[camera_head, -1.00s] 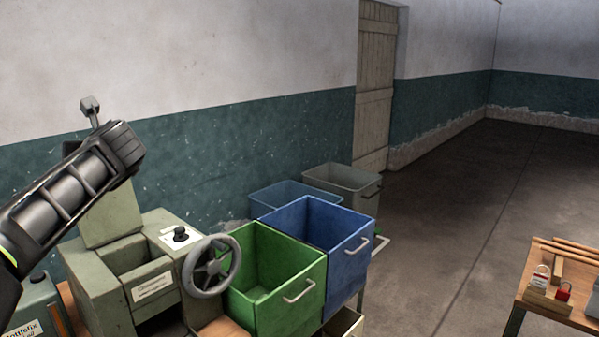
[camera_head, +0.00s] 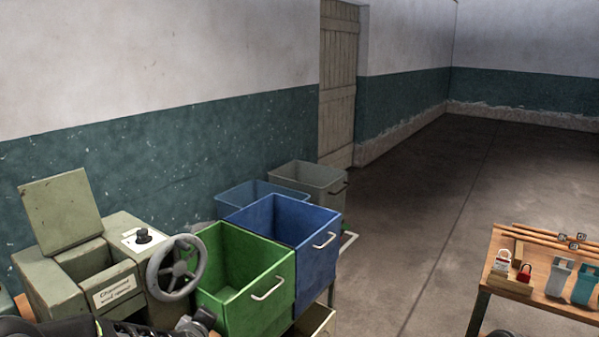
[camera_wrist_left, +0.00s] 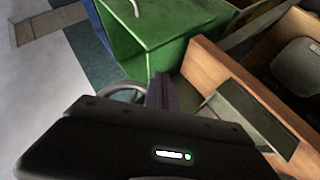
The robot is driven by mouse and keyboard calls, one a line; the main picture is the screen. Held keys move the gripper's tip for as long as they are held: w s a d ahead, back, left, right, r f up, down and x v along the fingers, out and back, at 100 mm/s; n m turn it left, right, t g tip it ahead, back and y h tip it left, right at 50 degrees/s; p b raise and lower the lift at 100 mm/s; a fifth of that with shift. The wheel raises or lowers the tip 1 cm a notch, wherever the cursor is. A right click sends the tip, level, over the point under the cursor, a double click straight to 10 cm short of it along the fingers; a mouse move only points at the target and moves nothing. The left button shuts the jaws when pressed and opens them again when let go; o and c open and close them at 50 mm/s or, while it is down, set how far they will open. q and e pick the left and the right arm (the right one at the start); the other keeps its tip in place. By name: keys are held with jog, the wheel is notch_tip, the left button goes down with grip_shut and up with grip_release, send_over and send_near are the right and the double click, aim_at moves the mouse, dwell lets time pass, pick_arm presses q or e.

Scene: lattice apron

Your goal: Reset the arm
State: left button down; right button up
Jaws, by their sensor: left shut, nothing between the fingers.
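My left arm lies low along the bottom left edge of the head view, in front of the grey-green machine (camera_head: 75,290). Its gripper (camera_head: 203,320) is near the bottom edge, below the handwheel (camera_head: 174,268) and left of the green bin's lower front. In the left wrist view the narrow dark fingers (camera_wrist_left: 161,92) are together and empty, with the green bin (camera_wrist_left: 150,42) beyond them. My right gripper is not in view.
A green bin (camera_head: 245,307) and a blue bin (camera_head: 290,222) stand right of the machine, whose lid (camera_head: 60,210) is raised. A grey bin (camera_head: 310,178) is behind. A wooden table (camera_head: 550,303) with padlocks stands at right. Open floor lies between.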

pick_arm(q)
jog(key=s+d+f+m+g+h, duration=0.1)
jog(key=s+d+f+m+g, duration=0.2)
jog(key=s+f, duration=0.35)
jog(key=s+d+f+m+g+h+b, duration=0.1)
jog(key=s+d+f+m+h, duration=0.1)
jog(key=s+d+f, duration=0.4)
jog(key=s+d+f+m+g+h, duration=0.1)
jog(key=s+d+f+m+g, duration=0.15)
jog(key=s+f, duration=0.4)
jog(key=s+d+f+m+g, duration=0.1)
jog(key=s+f, duration=0.3)
jog(key=s, duration=0.3)
jog(key=s+d+f+m+g+h+b, duration=0.1)
jog(key=s+d+f+g, duration=0.1)
jog(key=s+f, duration=0.2)
jog(key=s+d+f+m+g, duration=0.1)
jog(key=s+f, duration=0.3)
jog(key=s, duration=0.6)
jog(key=shift+s+d+f+g+b, duration=0.2)
jog(key=shift+s+d+g+b, duration=0.15)
jog(key=shift+d+g, duration=0.1)
jog(key=shift+w+a, duration=0.1)
